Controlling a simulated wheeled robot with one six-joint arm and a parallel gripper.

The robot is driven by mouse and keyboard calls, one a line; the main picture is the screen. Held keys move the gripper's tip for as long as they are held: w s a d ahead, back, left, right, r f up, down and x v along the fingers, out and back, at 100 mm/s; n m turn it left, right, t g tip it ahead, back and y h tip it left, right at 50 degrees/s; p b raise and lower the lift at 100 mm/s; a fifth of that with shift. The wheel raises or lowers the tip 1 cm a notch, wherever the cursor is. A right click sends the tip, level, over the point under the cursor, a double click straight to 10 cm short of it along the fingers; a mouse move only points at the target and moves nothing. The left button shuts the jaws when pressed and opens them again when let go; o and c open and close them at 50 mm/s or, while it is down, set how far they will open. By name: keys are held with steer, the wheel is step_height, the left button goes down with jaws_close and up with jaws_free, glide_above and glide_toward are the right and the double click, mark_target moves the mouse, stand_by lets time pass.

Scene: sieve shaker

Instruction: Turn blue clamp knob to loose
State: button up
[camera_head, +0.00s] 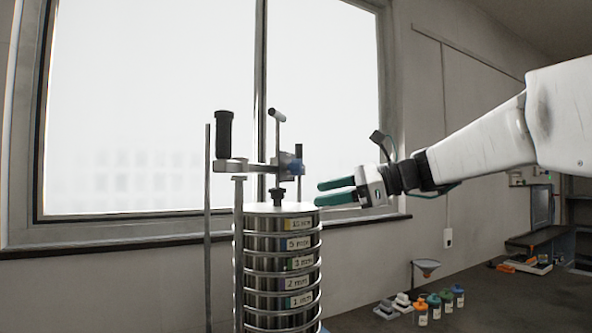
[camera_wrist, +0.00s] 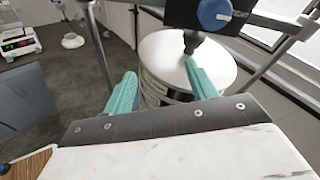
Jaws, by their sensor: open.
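The blue clamp knob (camera_head: 296,166) sits on the dark clamp block on the crossbar above the sieve stack. In the wrist view the blue knob (camera_wrist: 214,14) shows as a round face near the top edge. My gripper (camera_head: 319,193) is to the right of the knob and a little lower, apart from it, with its two green fingers spread. In the wrist view my gripper (camera_wrist: 161,72) is open and empty, its fingers pointing at the sieve lid and dark centre post, below the knob.
The sieve stack (camera_head: 281,262) has labelled rings and a pale lid (camera_wrist: 165,58). Upright rods (camera_head: 208,230) flank it, and a black handle (camera_head: 223,135) and a T-bar (camera_head: 277,116) rise above the crossbar.

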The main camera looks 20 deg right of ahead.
mark_target(302, 167)
steer(key=w+d+r+m+t+y, duration=0.2)
steer(key=w+d+r+m, duration=0.1)
steer(key=w+d+r, duration=0.15)
steer(key=x, duration=0.7)
steer(key=shift+s+a+r, duration=0.1)
steer(key=shift+a+r, duration=0.2)
steer(key=shift+a, duration=0.05)
steer(key=c, duration=1)
